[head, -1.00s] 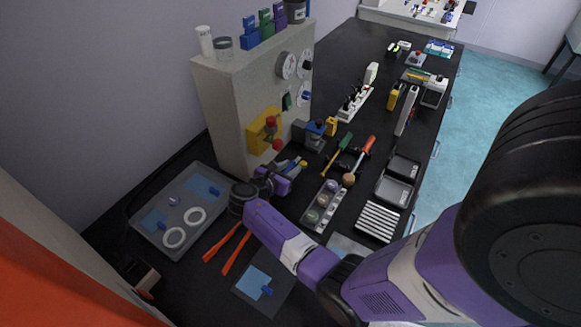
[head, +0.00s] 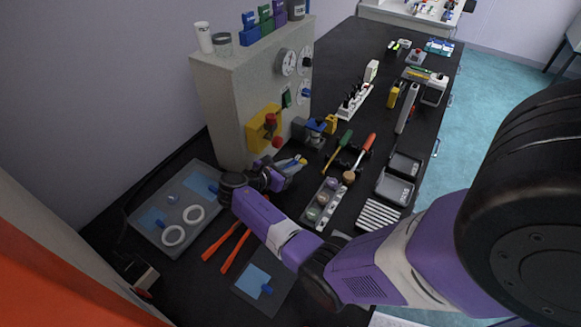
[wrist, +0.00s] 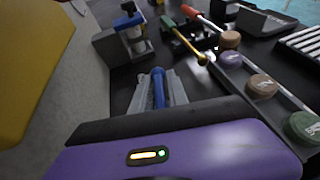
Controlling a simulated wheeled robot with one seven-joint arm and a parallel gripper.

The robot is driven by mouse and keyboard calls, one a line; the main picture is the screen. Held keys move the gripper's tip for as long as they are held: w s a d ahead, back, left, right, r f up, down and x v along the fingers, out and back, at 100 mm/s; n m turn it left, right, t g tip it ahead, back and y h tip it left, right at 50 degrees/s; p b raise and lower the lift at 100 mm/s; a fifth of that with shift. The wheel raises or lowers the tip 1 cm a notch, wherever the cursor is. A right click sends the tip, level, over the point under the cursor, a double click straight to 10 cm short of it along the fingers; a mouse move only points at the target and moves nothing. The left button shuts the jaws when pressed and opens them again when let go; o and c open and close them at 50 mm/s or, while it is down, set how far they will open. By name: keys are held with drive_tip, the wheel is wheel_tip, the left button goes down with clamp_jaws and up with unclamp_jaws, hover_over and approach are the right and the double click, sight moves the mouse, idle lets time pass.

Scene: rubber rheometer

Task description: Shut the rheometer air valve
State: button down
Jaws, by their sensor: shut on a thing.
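The rheometer (head: 224,112) is a tall pale cabinet with a yellow panel and red knobs on its front. My gripper (wrist: 157,90) is low by its front, shut on a blue handle (wrist: 158,80) between its grey fingers. I cannot see what the handle's lower end joins, nor tell whether it is the air valve's lever. A grey block with a blue-topped metal fitting (wrist: 128,30) stands just beyond the fingertips, apart from them. It also shows in the head view (head: 308,132), right of the yellow panel (head: 258,132).
A tray with rings (head: 150,228) lies left of my gripper, and red-handled tongs (head: 222,246) lie in front. A sample tray (head: 318,212) and green and red screwdrivers (head: 344,140) lie to the right. The yellow panel (wrist: 28,70) is close at left in the wrist view.

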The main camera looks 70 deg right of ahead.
drive_tip(key=shift+s+a+m+g+y+b, duration=0.1)
drive_tip(key=shift+m+g+y+b, duration=0.2)
drive_tip(key=shift+m+g, duration=0.3)
drive_tip(key=shift+s+a+m+g+y+b, duration=0.15)
drive_tip(key=shift+m+g+y, duration=0.15)
drive_tip(key=shift+m+g, duration=0.25)
drive_tip(key=c, duration=1.5)
unclamp_jaws()
drive_tip(key=shift+d, duration=0.1)
drive_tip(key=shift+w, duration=0.1)
drive_tip(key=shift+b+v, duration=0.45)
drive_tip(key=shift+v, duration=3.45)
